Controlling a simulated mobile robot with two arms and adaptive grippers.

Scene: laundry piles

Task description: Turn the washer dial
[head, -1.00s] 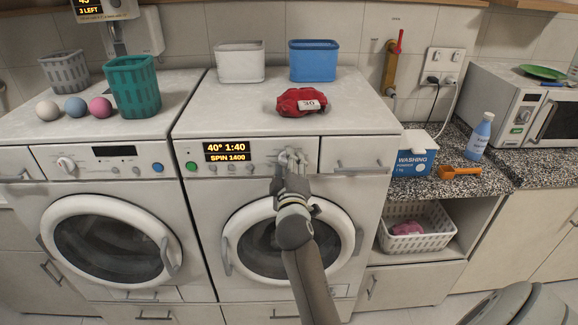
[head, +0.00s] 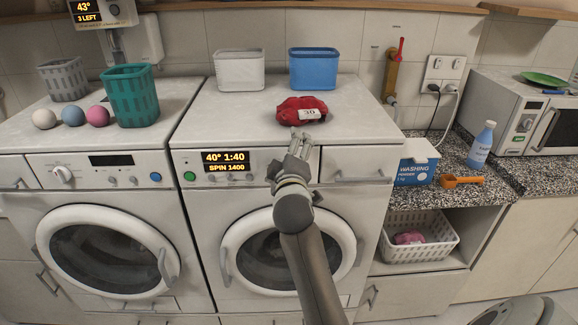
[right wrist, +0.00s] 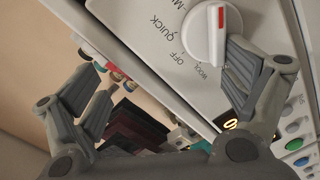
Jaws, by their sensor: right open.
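The washer (head: 188,215) on the right has a front panel with a lit display (head: 226,161) reading 40° 1:40, SPIN 1400. Its dial is hidden behind my right gripper (head: 299,147) in the head view. In the right wrist view the dial (right wrist: 212,32) is a white knob with a red mark, surrounded by the words QUICK, OFF and WOOL. My right gripper (right wrist: 163,58) is open. One finger is close beside the dial; I cannot tell whether it touches. The dial is not between the fingers' middle. My left gripper is not in view.
A red bundle (head: 292,107) with a tag lies on the washer top just behind the gripper. White (head: 239,71) and blue (head: 314,69) bins stand farther back. Drawer handle (head: 355,178) sticks out right of the gripper. A second machine (head: 25,215) stands at left.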

